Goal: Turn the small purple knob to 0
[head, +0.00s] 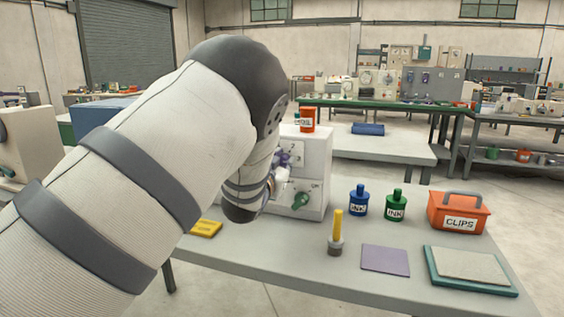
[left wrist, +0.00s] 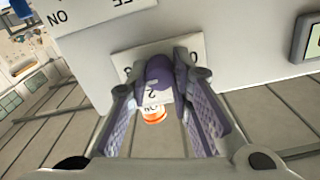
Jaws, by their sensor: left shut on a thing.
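The small purple knob (left wrist: 158,72) sits on a pale dial plate (left wrist: 125,62) on the front of the white machine (head: 315,160). My left gripper (left wrist: 160,95) has its two fingers on either side of the knob and is shut on it. The knob's pointer and exact setting cannot be made out. In the head view my left arm covers much of the machine and the knob is mostly hidden. My right gripper is in neither view.
A green knob (head: 300,200) is low on the machine's front. An orange can (head: 307,119) stands on top. Blue (head: 358,203) and green (head: 395,206) ink bottles, a yellow-handled tool (head: 337,230) and an orange clips box (head: 459,213) stand to the right on the table (head: 300,268).

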